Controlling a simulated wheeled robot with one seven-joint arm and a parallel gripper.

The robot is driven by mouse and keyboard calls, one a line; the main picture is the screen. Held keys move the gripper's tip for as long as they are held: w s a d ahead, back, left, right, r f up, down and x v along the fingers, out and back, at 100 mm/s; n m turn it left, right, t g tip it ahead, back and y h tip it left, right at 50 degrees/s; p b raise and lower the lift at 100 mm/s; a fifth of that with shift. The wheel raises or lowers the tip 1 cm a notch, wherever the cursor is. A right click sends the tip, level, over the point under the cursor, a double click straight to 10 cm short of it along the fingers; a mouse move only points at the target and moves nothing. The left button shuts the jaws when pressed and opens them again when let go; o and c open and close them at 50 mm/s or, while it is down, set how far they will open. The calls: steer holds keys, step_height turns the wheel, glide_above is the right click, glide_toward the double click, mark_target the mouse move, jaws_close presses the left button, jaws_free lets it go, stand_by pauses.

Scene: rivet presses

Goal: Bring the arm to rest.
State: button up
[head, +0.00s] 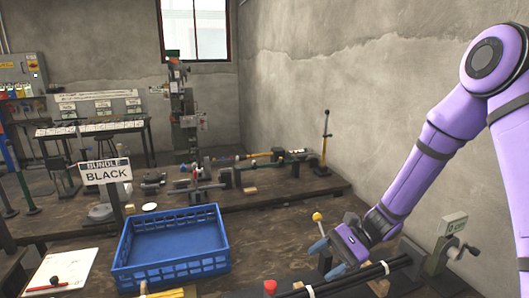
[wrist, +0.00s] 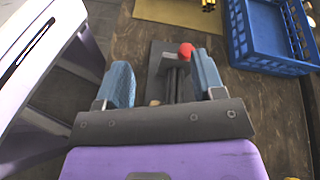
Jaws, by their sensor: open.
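My purple arm (head: 430,150) reaches down from the upper right in the head view. My gripper (head: 327,258) is at its lower end, low over the bench. In the wrist view my gripper (wrist: 163,78) has its two blue fingers spread wide apart, with nothing held between them. Beyond and below the fingers is a grey fixture with a red ball knob (wrist: 186,50). The knob shows close to the right fingertip; I cannot tell whether they touch. In the head view a red knob (head: 270,286) shows at the bottom edge, left of the gripper.
An empty blue crate (head: 172,272) stands left of my gripper, beside a sign reading BUNDLE BLACK (head: 106,172). Dark bars with white ties (head: 345,280) lie under the gripper. A lever with a yellow knob (head: 317,217) stands just behind it. A grey device (head: 450,238) stands to the right.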

steer(key=s+d+r+n+t+h, duration=0.5)
steer(key=s+d+r, duration=0.3)
steer(key=r, duration=0.5)
steer(key=s+d+r+n+t+h, duration=0.5)
steer(key=s+d+r+h, duration=0.3)
steer(key=s+r, duration=0.3)
steer(key=v, duration=0.3)
steer(key=shift+w, duration=0.3)
